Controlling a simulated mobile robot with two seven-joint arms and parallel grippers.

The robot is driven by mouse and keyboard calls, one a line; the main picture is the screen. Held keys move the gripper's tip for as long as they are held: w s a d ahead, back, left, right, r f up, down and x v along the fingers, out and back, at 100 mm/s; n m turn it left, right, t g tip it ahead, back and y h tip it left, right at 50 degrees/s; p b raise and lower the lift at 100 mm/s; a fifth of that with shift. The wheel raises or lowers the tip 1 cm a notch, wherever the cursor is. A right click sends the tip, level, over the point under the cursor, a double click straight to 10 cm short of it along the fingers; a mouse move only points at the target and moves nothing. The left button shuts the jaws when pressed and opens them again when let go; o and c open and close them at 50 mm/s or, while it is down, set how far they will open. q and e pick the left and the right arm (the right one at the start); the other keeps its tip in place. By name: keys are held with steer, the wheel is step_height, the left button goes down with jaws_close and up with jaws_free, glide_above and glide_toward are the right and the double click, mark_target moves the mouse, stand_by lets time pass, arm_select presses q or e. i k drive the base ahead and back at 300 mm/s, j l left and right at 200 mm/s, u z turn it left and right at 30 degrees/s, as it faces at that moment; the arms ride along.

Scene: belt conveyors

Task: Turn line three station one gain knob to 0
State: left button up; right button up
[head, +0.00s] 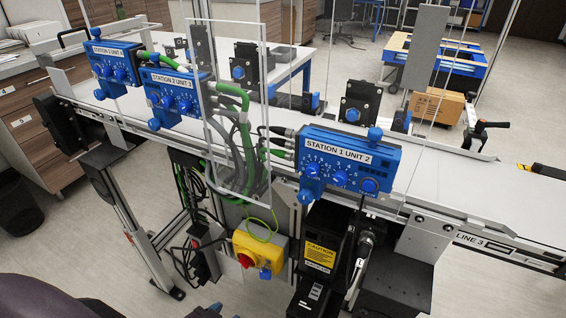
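A blue control box labelled "STATION 1 UNIT 2" (338,150) is mounted on the front rail of the conveyor marked "LINE 3" (472,243). Its face has a row of blue knobs: a left knob (312,170), a middle knob (340,178) and a right knob (369,186). White scale digits surround the left and middle knobs. The small print is too fine to tell which knob is the gain knob or where the pointers stand. Neither of my grippers is in view.
Boxes labelled "STATION 2 UNIT 3" (171,92) and "STATION 2 UNIT 4" (113,62) sit further left. A clear panel (228,110) and cables stand left of the station 1 box. A yellow switch box (259,250) hangs below. Space before the station 1 box looks clear.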

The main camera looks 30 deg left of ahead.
mark_target(312, 169)
steer(key=j, duration=0.7)
steer(key=i+j, duration=0.15)
steer(key=j, duration=0.6)
